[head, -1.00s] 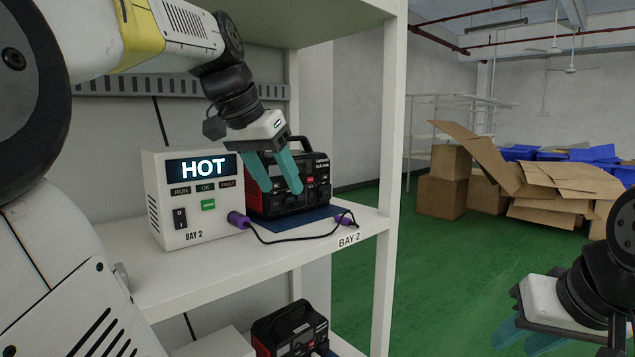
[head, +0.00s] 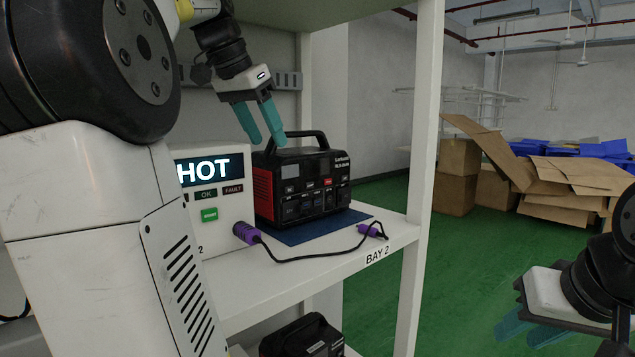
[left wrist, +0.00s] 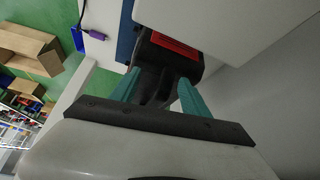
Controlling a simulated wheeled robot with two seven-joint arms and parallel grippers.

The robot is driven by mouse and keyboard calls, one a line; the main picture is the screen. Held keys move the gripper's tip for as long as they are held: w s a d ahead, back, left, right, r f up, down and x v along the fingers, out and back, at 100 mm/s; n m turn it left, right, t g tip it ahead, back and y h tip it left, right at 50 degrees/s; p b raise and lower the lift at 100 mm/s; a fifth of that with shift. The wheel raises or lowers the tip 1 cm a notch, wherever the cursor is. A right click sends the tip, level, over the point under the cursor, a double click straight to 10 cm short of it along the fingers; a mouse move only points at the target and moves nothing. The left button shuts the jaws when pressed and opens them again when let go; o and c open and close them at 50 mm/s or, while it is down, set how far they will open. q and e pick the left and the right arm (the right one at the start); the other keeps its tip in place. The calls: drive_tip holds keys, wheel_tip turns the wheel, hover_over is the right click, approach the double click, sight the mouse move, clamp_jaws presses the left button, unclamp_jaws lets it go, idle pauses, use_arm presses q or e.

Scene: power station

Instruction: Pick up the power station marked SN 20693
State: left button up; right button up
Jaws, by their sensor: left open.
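A black and red power station (head: 318,188) with a top handle (head: 292,140) stands upright on a blue mat on the shelf marked BAY 2. I cannot read a serial number on it. My left gripper (head: 262,138) is open, with its teal fingers at the left end of the handle in the head view. In the left wrist view, the handle (left wrist: 155,82) shows between the spread fingers of my left gripper (left wrist: 158,92), not clamped. My right gripper (head: 528,328) is open and empty at the lower right, far from the shelf.
A white box with a HOT display (head: 212,190) stands left of the station. A dark cable with purple plugs (head: 246,234) lies along the shelf front. A shelf post (head: 425,150) rises to the right. Another power station (head: 305,338) is below. Cardboard boxes (head: 455,175) lie beyond.

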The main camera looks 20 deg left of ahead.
sight(297, 135)
use_arm(q)
drive_tip(key=w+d, duration=0.1)
drive_tip(key=w, duration=0.2)
drive_tip(key=w+d, duration=0.1)
drive_tip(key=w, duration=0.1)
drive_tip(key=w+d, duration=0.1)
drive_tip(key=w, duration=0.2)
drive_tip(key=shift+w, duration=0.35)
drive_tip(key=shift+w+d+f, duration=0.1)
drive_tip(key=shift+w+f, duration=0.15)
drive_tip(key=shift+f, duration=0.05)
drive_tip(key=shift+w+f, duration=0.15)
drive_tip(key=shift+f, duration=0.1)
drive_tip(key=shift+f, duration=0.2)
drive_tip(key=shift+c, duration=0.4)
clamp_jaws()
idle(0.5)
drive_tip(key=shift+r, duration=0.15)
